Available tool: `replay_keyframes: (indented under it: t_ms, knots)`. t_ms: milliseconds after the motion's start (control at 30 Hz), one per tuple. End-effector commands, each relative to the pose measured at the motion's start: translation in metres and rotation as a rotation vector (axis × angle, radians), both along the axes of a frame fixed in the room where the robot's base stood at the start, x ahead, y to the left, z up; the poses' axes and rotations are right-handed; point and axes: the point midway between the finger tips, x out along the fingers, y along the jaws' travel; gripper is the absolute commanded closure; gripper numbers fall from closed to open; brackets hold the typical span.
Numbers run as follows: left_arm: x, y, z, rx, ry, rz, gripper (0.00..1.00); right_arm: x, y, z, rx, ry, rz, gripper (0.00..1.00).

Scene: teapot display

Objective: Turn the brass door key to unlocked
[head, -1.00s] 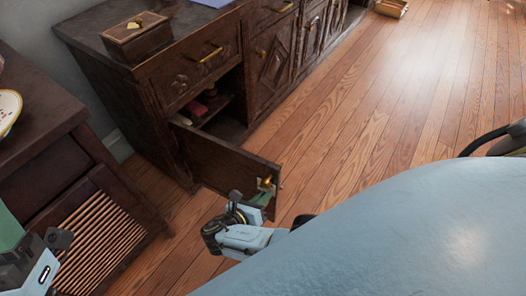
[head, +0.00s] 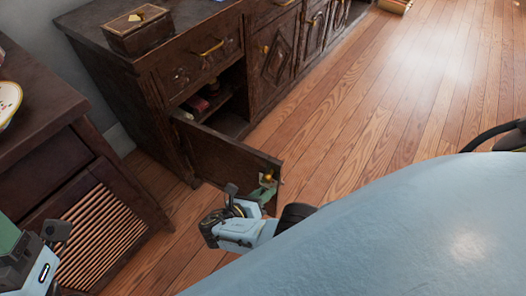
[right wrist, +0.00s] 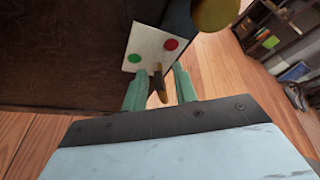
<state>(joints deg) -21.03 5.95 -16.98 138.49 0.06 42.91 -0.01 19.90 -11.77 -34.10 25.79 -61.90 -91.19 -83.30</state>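The brass key (right wrist: 160,84) sticks out from a white plate (right wrist: 151,47) on the open cabinet door (head: 222,157). The plate has a green dot at left and a red dot at right in the right wrist view; which dot the key points to I cannot tell. My right gripper (right wrist: 160,84) is open, its green fingers on either side of the key with small gaps. In the head view the right gripper (head: 265,190) is at the door's free edge. My left gripper (head: 22,255) is partly in view at lower left; its fingertips are unclear.
A round brass knob (right wrist: 216,12) is close beyond the plate. A dark sideboard (head: 190,65) carries a wooden box (head: 137,30). Another dark cabinet (head: 40,120) stands at left.

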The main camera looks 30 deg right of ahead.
Motion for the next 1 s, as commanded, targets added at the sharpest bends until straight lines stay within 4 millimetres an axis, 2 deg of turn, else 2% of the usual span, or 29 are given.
replay_keyframes:
  t_ms: [333,700,833,1000]
  knots:
    - [0.001,0.000,0.000,0.000,0.003,0.000,0.19,-0.001,0.004,0.002,0.001,-0.002,0.000,0.70]
    - [0.011,-0.003,0.000,0.020,0.070,0.001,0.19,-0.015,0.056,0.019,0.001,0.000,0.002,0.70]
    - [0.010,-0.002,-0.001,0.020,0.074,0.003,0.19,-0.018,0.066,0.023,0.001,-0.001,0.000,0.70]
    - [0.010,-0.002,-0.002,0.020,0.077,0.003,0.19,-0.019,0.069,0.024,0.000,-0.001,0.000,0.70]
